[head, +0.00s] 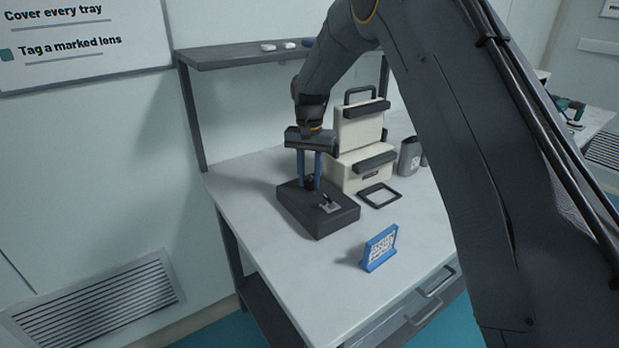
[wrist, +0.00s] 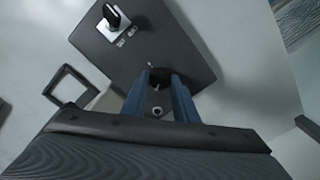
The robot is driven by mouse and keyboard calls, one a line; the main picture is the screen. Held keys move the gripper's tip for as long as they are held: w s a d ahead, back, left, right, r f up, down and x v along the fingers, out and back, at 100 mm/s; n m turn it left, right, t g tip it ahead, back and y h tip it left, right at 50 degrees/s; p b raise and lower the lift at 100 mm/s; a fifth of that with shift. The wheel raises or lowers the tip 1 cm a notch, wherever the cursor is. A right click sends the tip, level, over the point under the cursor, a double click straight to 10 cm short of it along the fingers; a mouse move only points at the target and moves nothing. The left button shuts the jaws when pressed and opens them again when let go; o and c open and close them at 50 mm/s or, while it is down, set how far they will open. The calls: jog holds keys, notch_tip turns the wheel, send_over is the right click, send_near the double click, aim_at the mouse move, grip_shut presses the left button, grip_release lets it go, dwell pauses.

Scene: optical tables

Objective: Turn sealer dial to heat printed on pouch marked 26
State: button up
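A dark box-like unit (head: 318,222) lies on the pale table. Its top carries a switch or dial with a black pointer on a silver plate (head: 330,207); in the wrist view this plate (wrist: 121,30) has small marks beside it, too small to read. A second, dark round knob (wrist: 160,76) is farther back on the unit. My gripper (head: 310,184) points down there, its blue fingers standing apart on either side of this knob. Whether they touch it is unclear. A blue stand (head: 380,248) holds white print I cannot read. No 26 is legible.
A cream machine with black bars and a handle (head: 360,128) stands behind the unit. A black square frame (head: 379,195) lies before it. A grey cup (head: 410,156) stands to its right. A shelf (head: 240,58) overhangs the back. The front table area is mostly clear.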

aim_at(310, 182)
jog(key=o, duration=0.4)
jog(key=shift+r, duration=0.1)
jog(key=shift+r+b, duration=1.1)
jog(key=shift+r, duration=2.8)
